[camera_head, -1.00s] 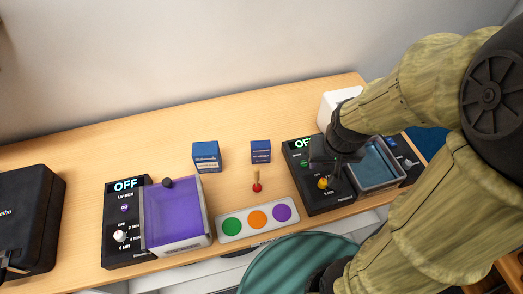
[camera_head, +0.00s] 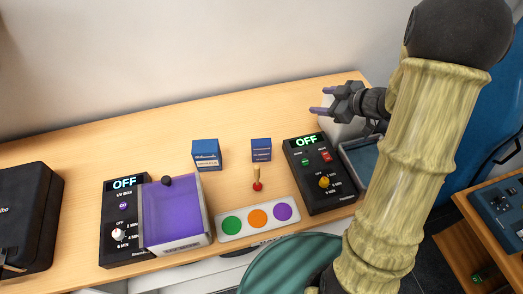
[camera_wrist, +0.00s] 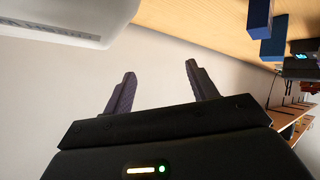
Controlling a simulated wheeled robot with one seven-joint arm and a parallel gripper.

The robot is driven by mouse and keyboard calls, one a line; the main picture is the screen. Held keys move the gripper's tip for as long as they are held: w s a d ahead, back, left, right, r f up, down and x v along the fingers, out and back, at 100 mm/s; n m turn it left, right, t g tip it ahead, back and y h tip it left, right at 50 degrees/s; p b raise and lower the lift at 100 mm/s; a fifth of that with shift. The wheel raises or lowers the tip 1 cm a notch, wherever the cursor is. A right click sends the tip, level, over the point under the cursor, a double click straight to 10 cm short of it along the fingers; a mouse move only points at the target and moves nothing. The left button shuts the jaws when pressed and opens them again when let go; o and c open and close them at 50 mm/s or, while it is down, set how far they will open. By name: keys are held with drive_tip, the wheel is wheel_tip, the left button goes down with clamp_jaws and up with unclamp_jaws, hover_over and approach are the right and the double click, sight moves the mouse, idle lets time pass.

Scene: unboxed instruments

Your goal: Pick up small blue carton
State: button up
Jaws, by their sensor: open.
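Two blue cartons stand on the wooden table in the head view. The smaller blue carton (camera_head: 261,150) is right of the larger blue carton (camera_head: 206,155). Both stand upright and apart from each other. My gripper (camera_head: 321,101) is open and empty, above the back right of the table, to the right of and higher than the small carton. Its fingers point left in the head view. In the wrist view, the open fingers (camera_wrist: 158,88) face the wall, and two blue cartons show at the top right, the nearer one (camera_wrist: 260,18) cut by the edge.
A black control box (camera_head: 320,174) stands right of the small carton. A red-based stamp (camera_head: 257,182) and a panel with coloured discs (camera_head: 257,219) lie in front. A purple-lidded box (camera_head: 173,213) stands left. A white object (camera_wrist: 75,20) is close to my gripper.

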drive_tip(key=s+f+n+g+y, duration=0.2)
drive_tip(key=s+n+g+y, duration=0.2)
drive_tip(key=s+g, duration=0.3)
drive_tip(key=shift+s+d+f+y, duration=0.2)
drive_tip(key=shift+s+y, duration=0.3)
drive_tip(key=shift+s, duration=0.45)
drive_tip(key=p, duration=0.1)
approach(264, 142)
drive_tip(key=x, duration=0.3)
drive_tip(key=shift+s+f, duration=0.15)
drive_tip(key=shift+f, duration=0.15)
drive_tip(key=shift+a+p, duration=0.3)
drive_tip(key=shift+a, duration=0.25)
drive_tip(key=x, duration=0.2)
drive_tip(key=p+x, duration=0.1)
drive_tip(key=x, duration=0.1)
drive_tip(key=shift+w+a, duration=0.15)
drive_tip(key=shift+w, duration=0.1)
